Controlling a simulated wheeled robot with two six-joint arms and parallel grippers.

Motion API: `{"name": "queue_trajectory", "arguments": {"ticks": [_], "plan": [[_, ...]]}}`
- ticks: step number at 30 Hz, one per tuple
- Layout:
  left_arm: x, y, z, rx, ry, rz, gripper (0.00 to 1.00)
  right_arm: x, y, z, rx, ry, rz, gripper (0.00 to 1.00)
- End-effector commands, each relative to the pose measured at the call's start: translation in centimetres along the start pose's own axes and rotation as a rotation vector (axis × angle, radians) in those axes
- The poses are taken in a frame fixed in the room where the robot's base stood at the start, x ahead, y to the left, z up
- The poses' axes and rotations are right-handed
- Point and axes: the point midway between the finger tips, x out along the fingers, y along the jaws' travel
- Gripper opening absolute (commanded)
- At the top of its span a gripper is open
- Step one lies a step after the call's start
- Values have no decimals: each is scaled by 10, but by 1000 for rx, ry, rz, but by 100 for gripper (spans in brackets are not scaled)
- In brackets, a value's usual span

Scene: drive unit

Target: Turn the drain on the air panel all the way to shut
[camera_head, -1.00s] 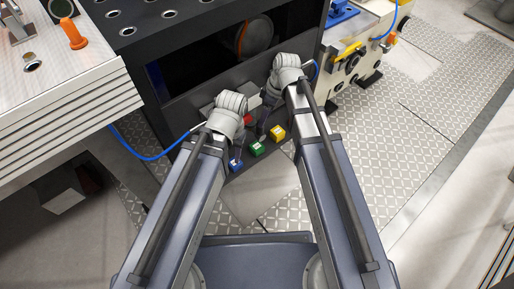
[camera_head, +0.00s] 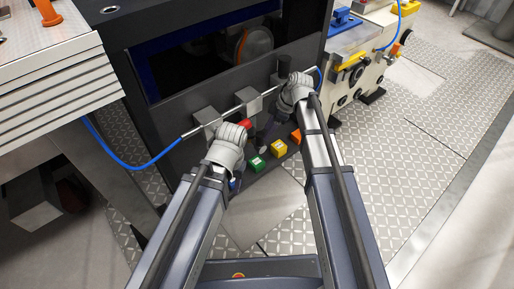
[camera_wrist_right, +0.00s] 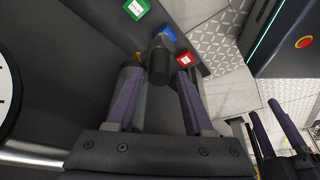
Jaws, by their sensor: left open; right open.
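The air panel (camera_head: 195,143) is the dark front of the machine, with a pipe, grey blocks, a red knob (camera_head: 246,126) and coloured tags. My left gripper (camera_head: 237,168) is open in front of its lower left part, its fingers mostly hidden by the wrist. My right gripper (camera_head: 272,116) is open in front of its right part. In the right wrist view, a dark round-ended part (camera_wrist_right: 160,62) shows between the open fingers of my right gripper (camera_wrist_right: 158,82); contact cannot be told. I cannot tell whether this part is the drain or how far it is turned.
Green (camera_head: 257,163), yellow (camera_head: 280,148) and orange (camera_head: 296,136) tags line the panel's lower edge. A blue hose (camera_head: 140,165) hangs at the left. A metal bench (camera_head: 60,75) stands left, and a cream machine (camera_head: 365,65) right.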

Motion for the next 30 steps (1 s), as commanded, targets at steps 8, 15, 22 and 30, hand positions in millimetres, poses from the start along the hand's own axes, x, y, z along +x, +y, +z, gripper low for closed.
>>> {"name": "queue_trajectory", "arguments": {"ticks": [8,15,22,30], "plan": [[38,4,-2,3,2,3,50,40,0,3,-2,-1,0,52],[72,8,-4,-4,2,3,50,77,0,3,-1,-1,-1,52],[98,11,-6,-11,2,3,50,106,0,2,0,-1,-1,52],[102,11,-6,-13,2,3,50,111,0,0,1,-1,0,52]]}}
